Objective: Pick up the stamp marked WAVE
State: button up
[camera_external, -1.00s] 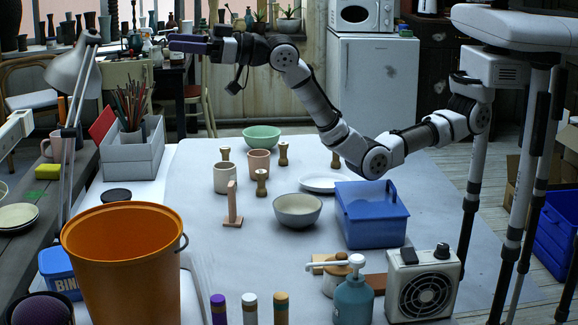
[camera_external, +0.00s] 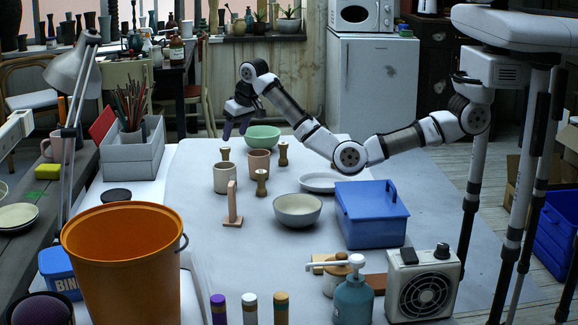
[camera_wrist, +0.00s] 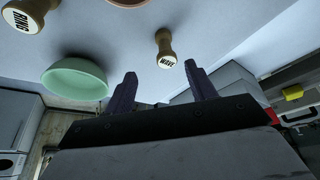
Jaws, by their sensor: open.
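The stamp marked WAVE (camera_wrist: 165,46) is a wooden peg shape with a pale labelled end. In the wrist view it appears just past my gripper (camera_wrist: 160,70), between the directions of the two dark fingers. The fingers are spread apart with nothing between them. In the external view my gripper (camera_external: 235,128) points down, above and slightly behind a stamp (camera_external: 225,155) left of the green bowl, which appears to be the WAVE one. Another wooden stamp (camera_wrist: 28,14), whose label seems to read RING, is at the wrist view's upper left.
The green bowl (camera_external: 262,135) is close right of my gripper. A cream cup (camera_external: 227,178) and pink cup (camera_external: 258,162) stand in front. More stamps (camera_external: 283,153) (camera_external: 261,183) are nearby. A grey box (camera_external: 133,160) is at left; a blue lidded box (camera_external: 372,222) is at right.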

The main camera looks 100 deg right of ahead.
aim_at(228, 148)
jog(key=x, duration=0.4)
jog(key=shift+w+f, duration=0.15)
jog(key=shift+f, duration=0.15)
jog(key=shift+w+p+x, duration=0.15)
jog(key=shift+p+x, duration=0.3)
jog(key=shift+x, duration=0.9)
jog(key=shift+w+p+x, duration=0.15)
jog(key=shift+p+x, duration=0.25)
jog(key=shift+x, duration=0.95)
jog(key=shift+a+r, duration=0.1)
jog(key=shift+a, duration=0.1)
jog(key=c, duration=1.1)
jog(key=shift+o, duration=0.2)
